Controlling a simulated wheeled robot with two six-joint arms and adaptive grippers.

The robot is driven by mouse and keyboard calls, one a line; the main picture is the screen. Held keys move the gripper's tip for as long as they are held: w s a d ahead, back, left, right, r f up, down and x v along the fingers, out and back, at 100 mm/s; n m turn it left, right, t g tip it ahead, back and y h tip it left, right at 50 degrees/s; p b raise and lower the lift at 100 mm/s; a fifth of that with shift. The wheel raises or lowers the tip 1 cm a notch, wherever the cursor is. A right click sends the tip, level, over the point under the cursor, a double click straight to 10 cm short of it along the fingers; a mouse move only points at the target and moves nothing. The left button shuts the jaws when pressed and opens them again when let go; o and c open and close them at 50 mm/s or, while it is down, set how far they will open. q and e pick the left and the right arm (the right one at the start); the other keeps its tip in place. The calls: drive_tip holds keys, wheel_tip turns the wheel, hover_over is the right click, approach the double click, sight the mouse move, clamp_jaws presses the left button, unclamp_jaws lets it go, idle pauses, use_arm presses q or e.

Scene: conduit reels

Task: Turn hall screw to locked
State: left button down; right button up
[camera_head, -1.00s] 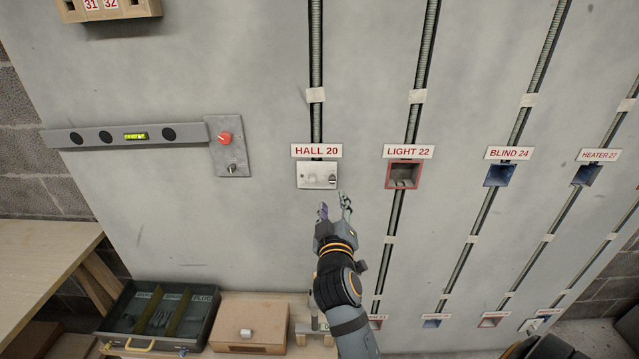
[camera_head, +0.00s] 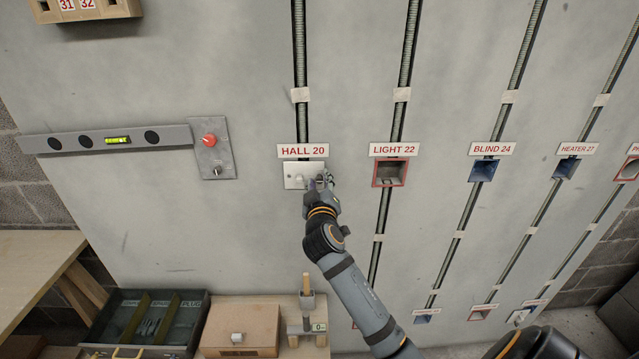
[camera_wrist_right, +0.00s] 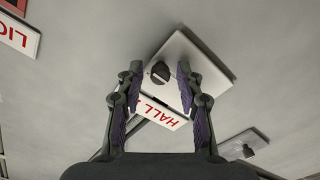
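The hall plate (camera_head: 291,178) is a white switch plate under the "HALL 20" label (camera_head: 304,151). A pale toggle shows on it; my gripper covers its right part. In the right wrist view the plate (camera_wrist_right: 207,62) carries a dark round slotted screw (camera_wrist_right: 160,72). My right gripper (camera_head: 322,182) is in front of the plate's right side. In the right wrist view my right gripper (camera_wrist_right: 159,75) is open, with its fingertips on either side of the screw and gaps visible. Whether they reach its depth is unclear. My left gripper is not in view.
The red-framed "LIGHT 22" box (camera_head: 390,173) is close on the right. A steel plate (camera_head: 216,147) with a red knob and a spirit level (camera_head: 170,139) are on the left. An open toolbox (camera_head: 148,316) and a wooden box (camera_head: 240,325) stand below.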

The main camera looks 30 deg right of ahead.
clamp_jaws()
